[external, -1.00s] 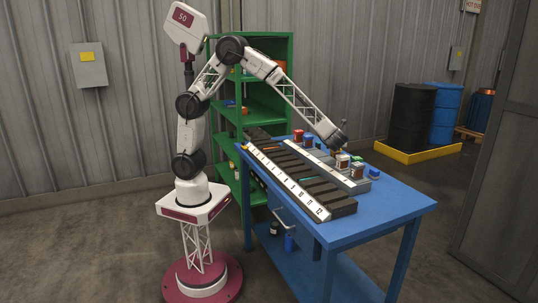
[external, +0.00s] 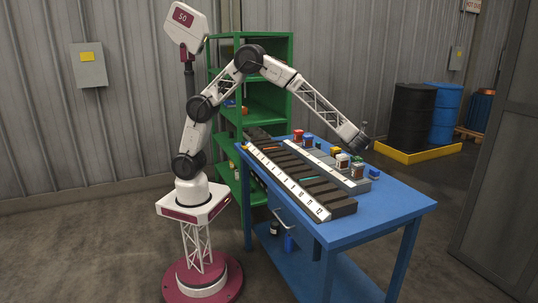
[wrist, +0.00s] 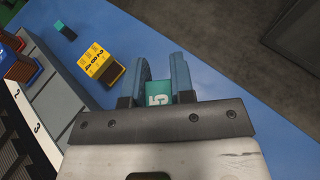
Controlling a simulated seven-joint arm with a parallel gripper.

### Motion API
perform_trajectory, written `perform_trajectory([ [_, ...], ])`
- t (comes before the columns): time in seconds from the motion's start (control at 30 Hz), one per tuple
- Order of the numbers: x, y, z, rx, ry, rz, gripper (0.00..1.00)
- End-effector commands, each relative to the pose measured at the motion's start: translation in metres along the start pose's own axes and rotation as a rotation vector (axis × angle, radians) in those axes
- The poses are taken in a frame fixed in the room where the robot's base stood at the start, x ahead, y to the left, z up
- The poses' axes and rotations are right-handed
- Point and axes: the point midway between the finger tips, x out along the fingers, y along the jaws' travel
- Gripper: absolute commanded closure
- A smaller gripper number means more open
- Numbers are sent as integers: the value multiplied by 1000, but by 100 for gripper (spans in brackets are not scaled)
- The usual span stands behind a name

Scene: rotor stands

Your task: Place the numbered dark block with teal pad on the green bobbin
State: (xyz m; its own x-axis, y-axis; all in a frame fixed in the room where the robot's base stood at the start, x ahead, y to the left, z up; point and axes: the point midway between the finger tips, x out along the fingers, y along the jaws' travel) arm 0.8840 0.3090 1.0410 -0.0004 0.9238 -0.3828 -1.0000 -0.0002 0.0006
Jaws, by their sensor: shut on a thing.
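My gripper (wrist: 160,80) is shut on the numbered dark block with teal pad (wrist: 158,96). In the wrist view its teal face with a white 5 shows between the two blue-grey fingers; the rest of it is hidden. In the external view my gripper (external: 362,143) is over the far right part of the blue table, above the small items, and the held block is too small to make out. I cannot clearly pick out the green bobbin. A small greenish item (external: 318,145) stands at the table's far side, but its shape is too small to tell.
A yellow numbered block (wrist: 98,66) and a small teal-topped dark piece (wrist: 65,30) are on the blue table (external: 400,203), left of my gripper in the wrist view. A numbered rack (external: 290,183) and a grey rail (external: 325,168) run along the table. A blue item (external: 374,173) stands right.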

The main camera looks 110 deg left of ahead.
Motion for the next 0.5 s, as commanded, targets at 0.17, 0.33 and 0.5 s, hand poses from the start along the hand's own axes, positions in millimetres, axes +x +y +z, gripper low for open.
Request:
perform_trajectory([
  [0.17,0,0,0,0,0,0,100],
  [0.33,1,0,-3,0,0,0,100],
  [0.5,7,0,-18,1,0,0,100],
])
